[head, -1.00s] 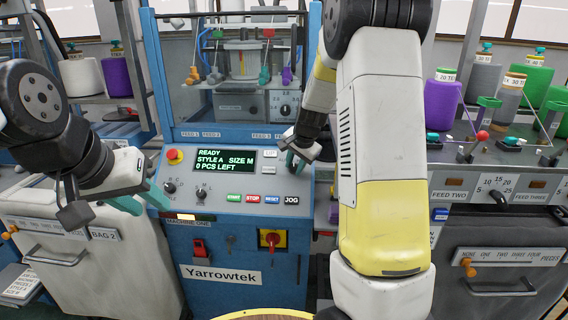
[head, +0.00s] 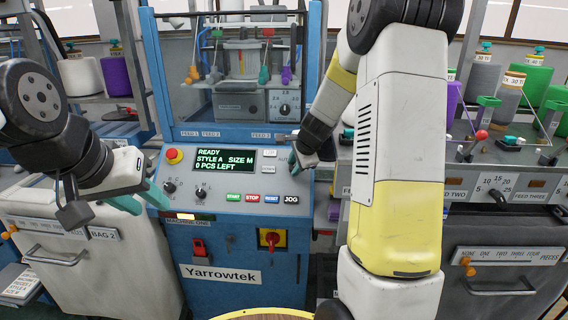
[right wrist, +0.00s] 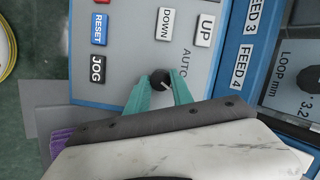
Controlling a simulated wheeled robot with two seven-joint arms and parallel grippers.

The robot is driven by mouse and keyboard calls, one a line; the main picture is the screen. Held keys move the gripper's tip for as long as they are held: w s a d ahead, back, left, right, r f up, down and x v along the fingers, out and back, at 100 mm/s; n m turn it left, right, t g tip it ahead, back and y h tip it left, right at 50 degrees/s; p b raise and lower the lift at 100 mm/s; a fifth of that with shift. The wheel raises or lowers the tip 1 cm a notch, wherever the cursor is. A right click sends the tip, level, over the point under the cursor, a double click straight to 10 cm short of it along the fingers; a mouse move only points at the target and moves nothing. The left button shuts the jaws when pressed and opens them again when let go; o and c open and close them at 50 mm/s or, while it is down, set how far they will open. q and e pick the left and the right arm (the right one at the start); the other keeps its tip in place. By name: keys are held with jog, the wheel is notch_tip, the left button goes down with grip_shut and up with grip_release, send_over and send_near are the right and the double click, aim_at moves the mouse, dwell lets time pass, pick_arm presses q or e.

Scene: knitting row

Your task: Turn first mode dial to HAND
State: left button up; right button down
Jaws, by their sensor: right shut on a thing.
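The first mode dial is a small dark knob (right wrist: 161,79) with a pale pointer line, on the grey control panel (head: 215,190) of the blue machine. In the right wrist view it lies between the teal fingertips of my right gripper (right wrist: 161,86), which are shut on it, beside the printed word AUTO. The word HAND does not show; my gripper may cover it. In the head view my right gripper (head: 294,160) is at the panel's right edge and hides the dial. My left gripper (head: 143,199) is open and empty, left of the panel.
DOWN (right wrist: 166,24) and UP (right wrist: 206,30) buttons sit close to the dial, with JOG (right wrist: 97,70) and RESET (right wrist: 98,29) keys nearby. A red stop button (head: 174,155) and two other knobs are at the panel's left. The display (head: 224,161) reads READY.

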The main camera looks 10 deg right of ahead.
dwell(0.3)
jog(key=c, duration=1.1)
grip_release()
jog(key=shift+r, duration=0.1)
jog(key=v, duration=0.7)
jog(key=shift+s+r, duration=0.2)
jog(key=shift+s, duration=0.1)
